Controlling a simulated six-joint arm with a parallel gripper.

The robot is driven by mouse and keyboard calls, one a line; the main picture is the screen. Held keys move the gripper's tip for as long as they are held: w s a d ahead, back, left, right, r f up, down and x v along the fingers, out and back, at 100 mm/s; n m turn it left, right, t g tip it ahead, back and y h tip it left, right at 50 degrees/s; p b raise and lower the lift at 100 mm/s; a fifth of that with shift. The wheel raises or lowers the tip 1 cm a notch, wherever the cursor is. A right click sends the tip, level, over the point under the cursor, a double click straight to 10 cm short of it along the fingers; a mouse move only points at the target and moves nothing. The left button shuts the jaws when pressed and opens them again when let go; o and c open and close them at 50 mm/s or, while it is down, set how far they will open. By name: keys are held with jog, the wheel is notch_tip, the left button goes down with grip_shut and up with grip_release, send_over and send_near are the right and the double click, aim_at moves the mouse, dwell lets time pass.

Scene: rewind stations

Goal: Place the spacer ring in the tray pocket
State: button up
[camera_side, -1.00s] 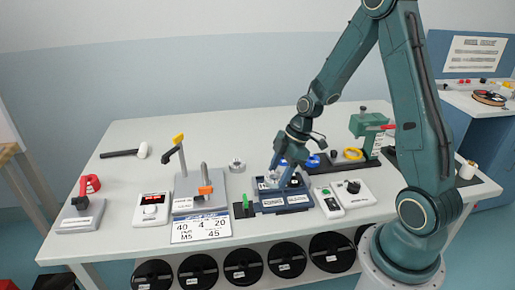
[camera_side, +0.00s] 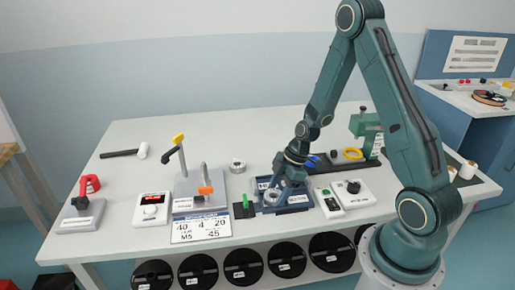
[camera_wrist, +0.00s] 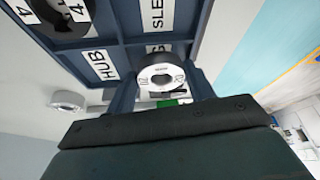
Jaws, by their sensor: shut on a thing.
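My gripper (camera_side: 272,194) is low over the blue tray (camera_side: 292,211) in the side view. It is shut on the spacer ring (camera_side: 272,199), a pale grey ring with a dark central hole. In the wrist view the ring (camera_wrist: 162,76) sits between my two fingers, its white printed face towards the camera, over the tray's edge area. The tray (camera_wrist: 122,86) has compartments labelled HUB and, partly hidden, SLE. I cannot tell whether the ring touches the tray floor.
Another grey ring (camera_side: 237,166) lies on the table left of the tray. A fixture with an orange clamp (camera_side: 205,189) and a green upright piece (camera_side: 245,201) stand left of the tray. A white device (camera_side: 330,202) is close on its right. The table's back left is mostly clear.

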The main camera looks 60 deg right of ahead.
jog(key=shift+f, duration=0.45)
jog(key=shift+s+f, duration=0.15)
jog(key=shift+f, duration=0.5)
jog(key=o, duration=0.9)
jog(key=shift+o, duration=0.2)
jog(key=shift+r, duration=0.15)
jog(key=shift+o, duration=0.2)
jog(key=shift+d+r, duration=0.1)
jog(key=shift+r, duration=0.6)
jog(key=shift+o, duration=0.2)
jog(key=v, duration=1.1)
jog(key=shift+r, duration=0.3)
